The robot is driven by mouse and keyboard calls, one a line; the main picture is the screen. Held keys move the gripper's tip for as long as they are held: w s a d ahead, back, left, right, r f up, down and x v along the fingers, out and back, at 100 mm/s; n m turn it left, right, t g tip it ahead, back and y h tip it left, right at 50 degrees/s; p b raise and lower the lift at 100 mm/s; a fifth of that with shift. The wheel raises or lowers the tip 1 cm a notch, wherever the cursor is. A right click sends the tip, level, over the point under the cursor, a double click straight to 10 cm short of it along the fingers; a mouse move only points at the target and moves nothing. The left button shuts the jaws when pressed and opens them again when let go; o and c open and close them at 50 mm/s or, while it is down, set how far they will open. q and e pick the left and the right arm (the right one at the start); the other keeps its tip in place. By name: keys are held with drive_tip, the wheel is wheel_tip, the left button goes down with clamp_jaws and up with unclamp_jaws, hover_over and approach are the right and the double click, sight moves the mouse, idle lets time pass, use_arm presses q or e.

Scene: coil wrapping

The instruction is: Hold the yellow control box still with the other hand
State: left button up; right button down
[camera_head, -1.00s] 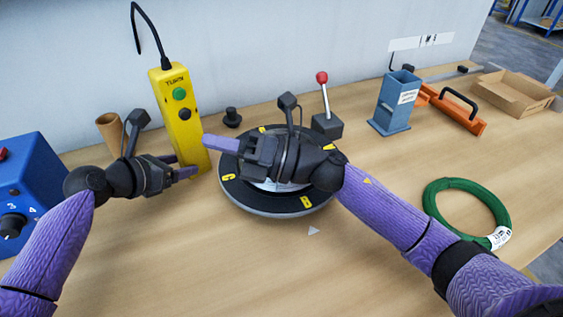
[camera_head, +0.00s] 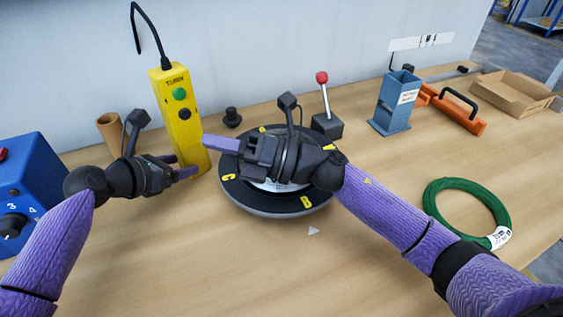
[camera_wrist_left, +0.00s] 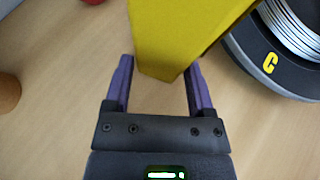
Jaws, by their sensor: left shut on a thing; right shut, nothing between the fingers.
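The yellow control box (camera_head: 180,125) stands upright on the table, with a green and a black button and a black cable at its top. My left gripper (camera_head: 183,166) is at its lower part, shut on it. In the left wrist view (camera_wrist_left: 160,85) the two purple fingers lie on either side of the yellow box (camera_wrist_left: 180,35). My right gripper (camera_head: 207,141) is shut and empty, above the round turntable (camera_head: 240,196). Its fingertips point left at the box, close to its right edge; I cannot tell whether they touch. The hand hides much of the turntable.
A red-knobbed lever (camera_head: 324,95) stands behind the turntable. A green coil (camera_head: 436,196) lies at the right. A blue-grey holder (camera_head: 394,105), an orange tool (camera_head: 470,122) and a cardboard tray (camera_head: 515,97) are at the back right. A blue box (camera_head: 35,175) is at the left. The front table is clear.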

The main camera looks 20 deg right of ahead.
sight(167, 123)
use_arm(q)
drive_tip(key=o, duration=0.9)
drive_tip(key=shift+c, duration=0.2)
wheel_tip(167, 123, up, 10)
